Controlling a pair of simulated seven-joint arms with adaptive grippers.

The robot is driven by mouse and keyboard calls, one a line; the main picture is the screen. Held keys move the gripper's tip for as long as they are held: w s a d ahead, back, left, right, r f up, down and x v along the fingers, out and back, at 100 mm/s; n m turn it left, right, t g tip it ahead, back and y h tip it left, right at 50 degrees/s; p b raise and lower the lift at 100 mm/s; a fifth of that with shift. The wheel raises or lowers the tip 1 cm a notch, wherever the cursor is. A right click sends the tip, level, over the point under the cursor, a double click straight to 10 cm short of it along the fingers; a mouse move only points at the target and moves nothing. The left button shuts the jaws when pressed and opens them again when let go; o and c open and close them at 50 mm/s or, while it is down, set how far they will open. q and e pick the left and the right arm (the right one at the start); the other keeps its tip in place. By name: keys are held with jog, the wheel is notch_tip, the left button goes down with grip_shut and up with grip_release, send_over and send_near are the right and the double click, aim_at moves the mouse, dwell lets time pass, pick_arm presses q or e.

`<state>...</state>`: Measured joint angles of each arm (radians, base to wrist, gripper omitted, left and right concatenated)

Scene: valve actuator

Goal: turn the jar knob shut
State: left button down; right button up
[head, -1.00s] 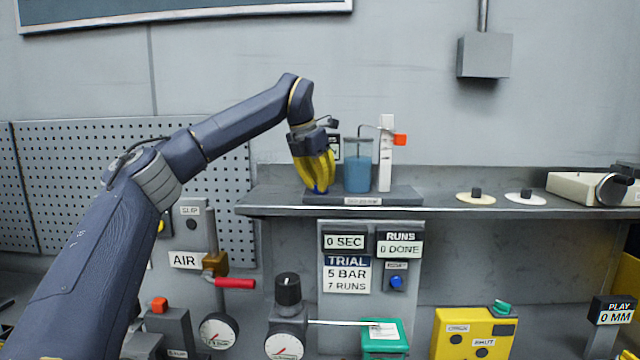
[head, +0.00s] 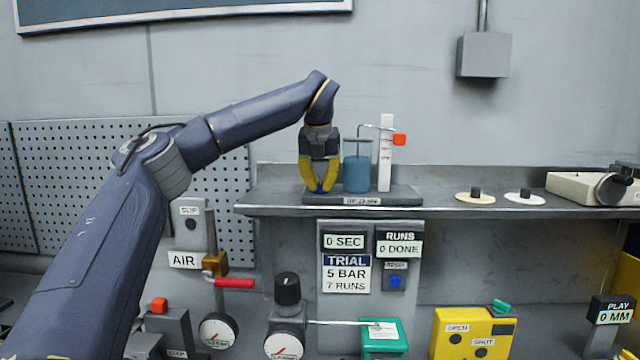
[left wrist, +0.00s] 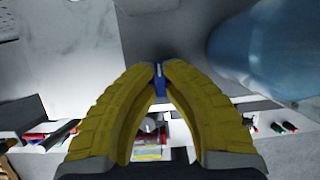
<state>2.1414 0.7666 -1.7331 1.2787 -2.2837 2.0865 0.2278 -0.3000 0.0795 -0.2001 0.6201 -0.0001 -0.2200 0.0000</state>
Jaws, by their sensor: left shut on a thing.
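The jar (head: 357,172) stands on a dark base on the shelf, filled with blue liquid, with a thin tube at its top. My left gripper (head: 319,188) is just left of the jar, pointing down at the base, with its yellow fingers closed at the tips on a small blue knob. The blue knob (left wrist: 159,82) shows between the fingertips in the left wrist view. There the jar (left wrist: 270,50) fills the upper right, apart from the fingers. My right gripper does not show.
A white upright scale (head: 385,160) with an orange marker (head: 400,140) stands right of the jar. Two discs with dark knobs (head: 475,197) lie farther right on the shelf (head: 440,208).

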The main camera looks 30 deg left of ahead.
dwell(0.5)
pick_arm(q)
jog(key=c, duration=1.5)
grip_release()
jog(key=shift+o, duration=0.2)
jog(key=v, duration=1.2)
jog(key=shift+d, duration=0.1)
